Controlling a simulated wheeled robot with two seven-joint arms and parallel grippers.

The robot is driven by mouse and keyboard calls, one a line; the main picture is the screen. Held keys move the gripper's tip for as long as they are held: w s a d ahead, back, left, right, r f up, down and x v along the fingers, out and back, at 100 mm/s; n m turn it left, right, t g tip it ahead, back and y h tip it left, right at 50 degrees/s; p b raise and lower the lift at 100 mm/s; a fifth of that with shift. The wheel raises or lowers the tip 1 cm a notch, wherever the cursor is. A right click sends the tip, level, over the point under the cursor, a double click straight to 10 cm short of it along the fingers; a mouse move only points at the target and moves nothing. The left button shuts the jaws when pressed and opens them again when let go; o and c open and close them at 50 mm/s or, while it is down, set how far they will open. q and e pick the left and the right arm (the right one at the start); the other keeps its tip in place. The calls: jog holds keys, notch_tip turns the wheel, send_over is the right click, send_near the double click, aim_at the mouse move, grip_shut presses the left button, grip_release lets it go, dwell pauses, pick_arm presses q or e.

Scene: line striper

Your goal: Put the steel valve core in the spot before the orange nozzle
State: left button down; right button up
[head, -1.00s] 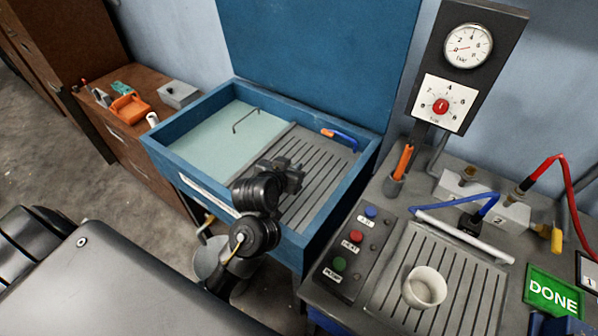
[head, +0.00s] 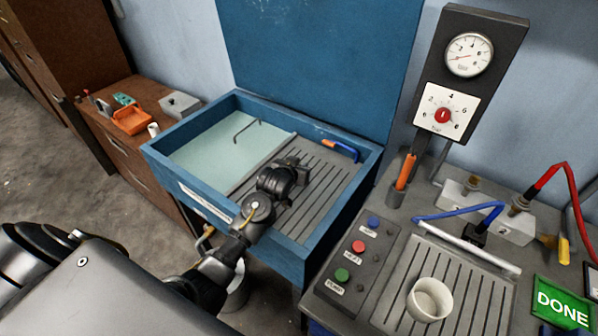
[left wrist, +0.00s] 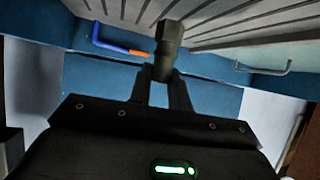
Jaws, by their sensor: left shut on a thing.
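My left gripper (head: 294,164) is over the slatted grey part of the blue basin. In the left wrist view its fingers (left wrist: 164,76) are shut on a dark grey hex-sided piece, which I take to be the steel valve core (left wrist: 168,40). In the head view the gripper mostly hides this piece. A blue bent pipe (head: 345,150) with an orange nozzle (head: 328,143) is at the basin's back wall, beyond my gripper. The nozzle also shows in the left wrist view (left wrist: 139,53), left of the held piece. My right gripper is not in view.
The basin's rim (head: 225,222) surrounds a pale green panel (head: 210,155) with a wire handle (head: 247,130) and the slats (head: 322,185). Right is a bench with a white cup (head: 429,299), buttons and hoses. A brown cabinet (head: 130,150) with an orange tray stands left.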

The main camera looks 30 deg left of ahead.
pick_arm(q)
jog(key=shift+w+f, duration=0.15)
jog(key=shift+f, duration=0.15)
notch_tip(320, 180, down, 2)
jog(key=shift+f+p, duration=0.1)
jog(key=shift+p, duration=0.6)
jog(key=shift+f, duration=0.3)
jog(key=shift+f, duration=0.15)
jog(key=c, duration=1.3)
grip_release()
